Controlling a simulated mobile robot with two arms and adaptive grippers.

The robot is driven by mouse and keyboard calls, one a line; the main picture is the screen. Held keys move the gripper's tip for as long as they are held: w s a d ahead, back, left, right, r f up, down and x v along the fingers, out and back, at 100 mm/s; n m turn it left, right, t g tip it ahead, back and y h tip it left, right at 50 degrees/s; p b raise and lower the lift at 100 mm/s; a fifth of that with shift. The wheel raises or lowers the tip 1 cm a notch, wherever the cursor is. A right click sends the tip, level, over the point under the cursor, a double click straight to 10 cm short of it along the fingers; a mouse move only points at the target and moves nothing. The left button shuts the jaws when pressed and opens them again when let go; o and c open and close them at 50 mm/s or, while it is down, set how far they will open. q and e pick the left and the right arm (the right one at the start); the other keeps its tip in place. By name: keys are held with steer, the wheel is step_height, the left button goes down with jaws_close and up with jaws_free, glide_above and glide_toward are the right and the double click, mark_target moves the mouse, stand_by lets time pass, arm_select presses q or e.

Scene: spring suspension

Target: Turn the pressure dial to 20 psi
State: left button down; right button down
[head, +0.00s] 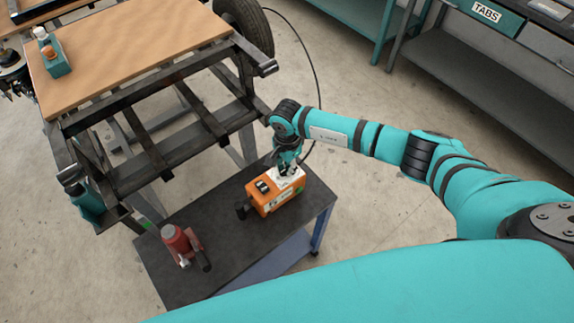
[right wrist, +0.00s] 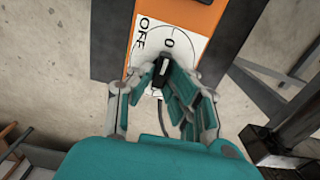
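The orange inflator box (head: 277,195) stands on the black top of a small cart. Its white dial plate (right wrist: 181,39) carries "0" and "OFF" marks, and both marks show in the right wrist view. The black knob of the pressure dial (right wrist: 160,72) stands on this plate. My right gripper (head: 287,168) reaches down onto the box from above. In the right wrist view its fingers (right wrist: 157,78) are drawn in around the knob, one on each side, and appear closed on it. They hide part of the plate and its other marks. My left gripper is not in view.
A red bottle jack (head: 174,239) stands on the cart top (head: 222,232), left of the box. A metal frame with a wooden board (head: 130,55) and a tire (head: 243,25) is close behind. A black hose (head: 312,60) runs along the floor. A grey bench (head: 480,85) stands at right.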

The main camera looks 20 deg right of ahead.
stand_by(0.4)
steer(key=m+b, duration=0.2)
steer(key=m, duration=0.1)
steer(key=shift+f+m, duration=0.1)
steer(key=shift+m, duration=0.3)
steer(key=m+b, duration=0.2)
steer(key=m, duration=0.2)
steer(key=shift+s+m, duration=0.15)
steer(key=shift+m, duration=0.15)
steer(key=m+b, duration=0.1)
steer(key=m, duration=0.3)
steer(key=shift+s+a, duration=0.1)
steer(key=shift+s, duration=0.05)
steer(key=shift+a+m+b, duration=0.1)
steer(key=shift+m+b, duration=0.6)
steer(key=shift+m, duration=2)
steer(key=c, duration=1.3)
jaws_free()
